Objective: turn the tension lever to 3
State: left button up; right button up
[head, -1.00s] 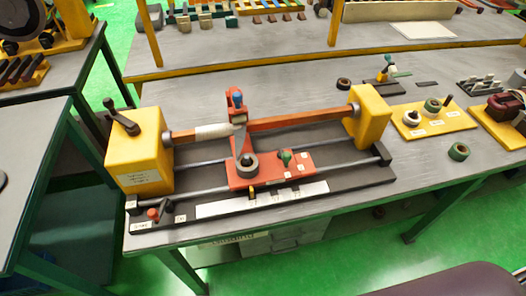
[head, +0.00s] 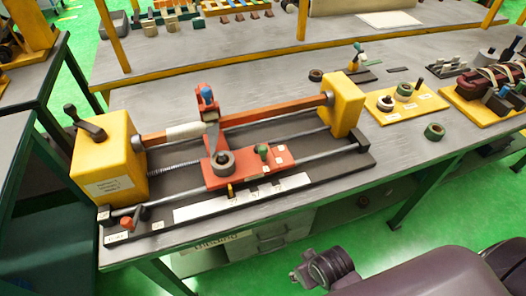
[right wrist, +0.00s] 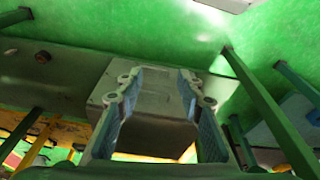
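The winding machine has a red carriage (head: 225,178) on two rails. A short lever with a green knob (head: 263,150) stands on the carriage among small white labels. A blue-knobbed part (head: 207,95) tops the carriage's red upright. A red-knobbed lever (head: 128,224) sits at the front left corner between small labels. The lettering is too small to read, so I cannot tell which one is the tension lever. My right gripper (right wrist: 160,85) is open and empty in the right wrist view, away from the machine. My left gripper is not in view.
A black-handled crank (head: 85,122) is on the left yellow block (head: 112,165). A yellow plate (head: 405,106) with rings and a loose green ring (head: 434,131) lie to the right. A yellow-edged shelf runs behind. My arm fills the lower right, before the bench's front edge.

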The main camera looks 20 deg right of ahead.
notch_tip(320, 180, up, 10)
jog(key=w+a+r+m+t+y, duration=0.4)
jog(key=w+a+r+m+y, duration=0.15)
jog(key=a+r, duration=0.4)
jog(key=w+a+r+m+t+y, duration=0.4)
jog(key=a+r+m, duration=0.2)
jog(key=a+r, duration=0.3)
jog(key=w+d+r+m+t+h, duration=0.35)
jog(key=r+m+t, duration=0.35)
jog(key=m, duration=0.8)
jog(key=m+h, duration=0.8)
jog(key=m, duration=0.8)
send_near(264, 153)
jog(key=w, duration=0.4)
jog(key=shift+d+m, duration=0.15)
jog(key=shift+m, duration=0.1)
jog(key=w, duration=0.2)
jog(key=w+p, duration=0.1)
jog(key=w, duration=0.1)
jog(key=w+p, duration=0.1)
jog(key=w, duration=0.1)
jog(key=shift+d+r, duration=0.1)
jog(key=shift+d, duration=0.25)
jog(key=shift+w+d+p, duration=0.1)
jog(key=shift+w+p, duration=0.3)
jog(key=shift+w, duration=0.25)
